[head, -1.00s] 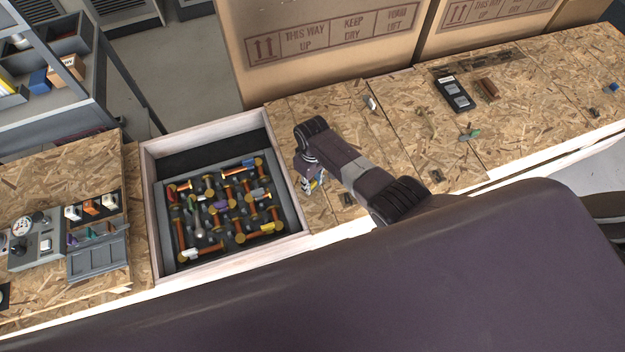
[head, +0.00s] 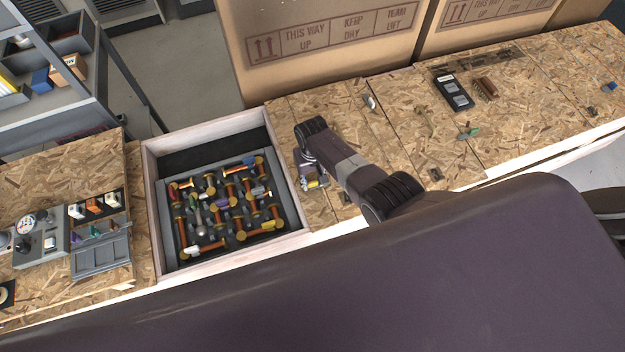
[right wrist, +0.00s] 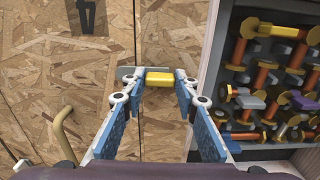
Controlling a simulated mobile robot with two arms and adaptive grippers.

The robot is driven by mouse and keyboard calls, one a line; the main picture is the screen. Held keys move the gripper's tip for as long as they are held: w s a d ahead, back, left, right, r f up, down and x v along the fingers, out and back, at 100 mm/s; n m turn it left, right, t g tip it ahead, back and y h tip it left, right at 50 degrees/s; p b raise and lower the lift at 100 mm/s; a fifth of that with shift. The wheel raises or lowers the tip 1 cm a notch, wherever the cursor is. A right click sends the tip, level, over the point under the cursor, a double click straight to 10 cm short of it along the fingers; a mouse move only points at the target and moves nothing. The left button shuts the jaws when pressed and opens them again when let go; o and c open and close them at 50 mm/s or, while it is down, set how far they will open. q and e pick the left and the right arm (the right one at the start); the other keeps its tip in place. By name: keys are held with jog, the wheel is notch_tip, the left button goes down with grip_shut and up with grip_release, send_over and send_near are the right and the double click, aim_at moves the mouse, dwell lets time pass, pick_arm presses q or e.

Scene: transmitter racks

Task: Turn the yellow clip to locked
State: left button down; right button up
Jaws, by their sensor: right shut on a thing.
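The yellow clip (right wrist: 159,78) sits between the fingertips of my right gripper (right wrist: 158,86) in the right wrist view, over the chipboard top. A grey-green plate (right wrist: 126,73) shows beside it at its left end. The fingers, with blue inner faces, are closed on the clip from both sides. In the head view my right gripper (head: 314,183) hangs low just right of the framed tray, and a bit of the yellow clip shows at its tips. The clip's base is mostly hidden there, and I cannot read its lock marking. My left gripper is not in view.
The framed tray (head: 149,202) of copper pipes and valves lies close to the left of the gripper. A grey control panel (head: 40,242) is further left. A curved tan handle (right wrist: 60,130) is near the gripper. Large cartons (head: 325,75) stand behind the bench.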

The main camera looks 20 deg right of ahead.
aim_at(312, 182)
jog(key=o, duration=1.2)
jog(key=shift+c, duration=0.2)
notch_tip(312, 182, up, 12)
dwell(0.5)
